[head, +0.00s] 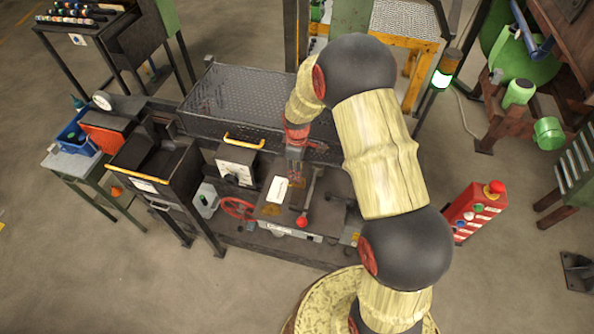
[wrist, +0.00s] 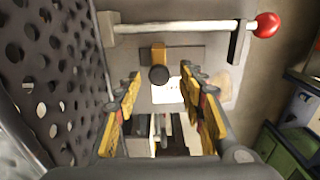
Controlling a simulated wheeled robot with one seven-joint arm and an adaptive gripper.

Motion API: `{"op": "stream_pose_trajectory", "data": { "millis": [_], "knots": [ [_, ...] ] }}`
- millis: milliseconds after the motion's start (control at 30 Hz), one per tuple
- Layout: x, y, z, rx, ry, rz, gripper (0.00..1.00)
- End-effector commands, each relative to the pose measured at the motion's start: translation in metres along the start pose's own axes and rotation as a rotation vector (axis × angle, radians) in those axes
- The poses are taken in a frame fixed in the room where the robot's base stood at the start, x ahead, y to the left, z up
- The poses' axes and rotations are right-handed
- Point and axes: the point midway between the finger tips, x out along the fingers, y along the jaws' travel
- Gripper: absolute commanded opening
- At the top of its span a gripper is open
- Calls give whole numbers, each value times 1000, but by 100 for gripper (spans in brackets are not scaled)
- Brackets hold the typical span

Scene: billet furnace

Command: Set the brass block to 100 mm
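In the head view my gripper (head: 295,178) hangs over the machine bench (head: 290,228); the block cannot be made out there. No scale reading is legible.
A perforated metal sheet (wrist: 50,80) stands close on the left in the wrist view. In the head view a red handwheel (head: 238,208) and a dial box (head: 237,168) stand left of my gripper, and a red control post (head: 474,212) stands right.

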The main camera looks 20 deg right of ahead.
Motion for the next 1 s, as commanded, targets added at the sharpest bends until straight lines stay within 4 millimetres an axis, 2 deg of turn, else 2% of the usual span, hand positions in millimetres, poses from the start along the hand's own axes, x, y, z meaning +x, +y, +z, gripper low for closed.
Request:
{"op": "stream_pose_trajectory", "data": {
  "millis": [500,700,1000],
  "knots": [
    [-95,1,-1,0,2,4,40],
    [-112,1,-1,0,1,2,40],
    [-114,0,0,0,0,1,40]
  ]
}}
